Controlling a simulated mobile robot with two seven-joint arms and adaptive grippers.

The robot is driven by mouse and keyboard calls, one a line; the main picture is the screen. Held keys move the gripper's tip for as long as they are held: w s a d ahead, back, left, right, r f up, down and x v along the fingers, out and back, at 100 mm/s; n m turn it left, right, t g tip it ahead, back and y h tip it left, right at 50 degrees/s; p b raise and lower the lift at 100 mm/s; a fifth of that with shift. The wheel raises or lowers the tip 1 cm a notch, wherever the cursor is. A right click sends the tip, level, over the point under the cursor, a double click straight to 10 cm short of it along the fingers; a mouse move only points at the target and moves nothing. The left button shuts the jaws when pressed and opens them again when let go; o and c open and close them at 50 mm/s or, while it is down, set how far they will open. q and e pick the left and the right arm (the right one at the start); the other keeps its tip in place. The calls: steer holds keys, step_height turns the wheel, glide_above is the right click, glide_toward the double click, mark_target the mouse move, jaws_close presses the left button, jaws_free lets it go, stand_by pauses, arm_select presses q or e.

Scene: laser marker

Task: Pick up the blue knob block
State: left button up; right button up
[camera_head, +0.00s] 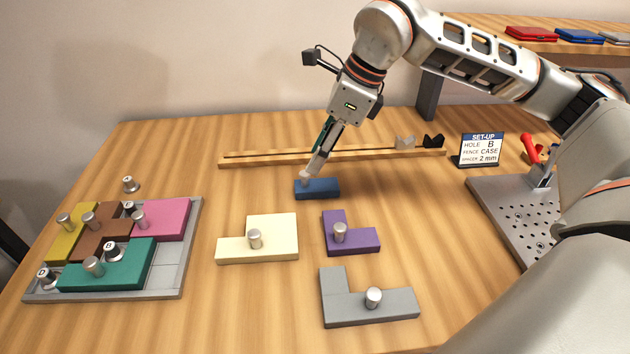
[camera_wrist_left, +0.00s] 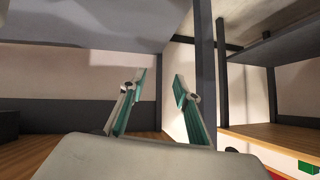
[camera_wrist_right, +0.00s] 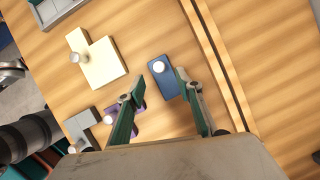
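The blue knob block (camera_head: 322,189) lies flat on the table, just in front of the wooden rail. In the right wrist view the blue block (camera_wrist_right: 161,82) and its round metal knob show between and just beyond my fingertips. My right gripper (camera_head: 309,177) reaches down to the left part of the block and hides the knob in the head view. In the right wrist view my right gripper (camera_wrist_right: 159,80) is open, its fingers apart on either side of the knob; contact cannot be told. My left gripper (camera_wrist_left: 159,82) is open and empty, away from the table blocks.
Cream (camera_head: 270,235), purple (camera_head: 360,239) and grey (camera_head: 350,308) knob blocks lie in front of the blue one. A grey tray (camera_head: 178,275) with several blocks stands left. The wooden rail (camera_head: 260,160) runs behind. A set-up sign (camera_head: 481,149) and perforated plate (camera_head: 510,215) are right.

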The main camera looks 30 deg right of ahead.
mark_target(305, 173)
steer(key=b+x, duration=0.1)
steer(key=x, duration=0.6)
steer(key=shift+w+a+r, duration=0.1)
steer(key=shift+a+r, duration=0.05)
jaws_close()
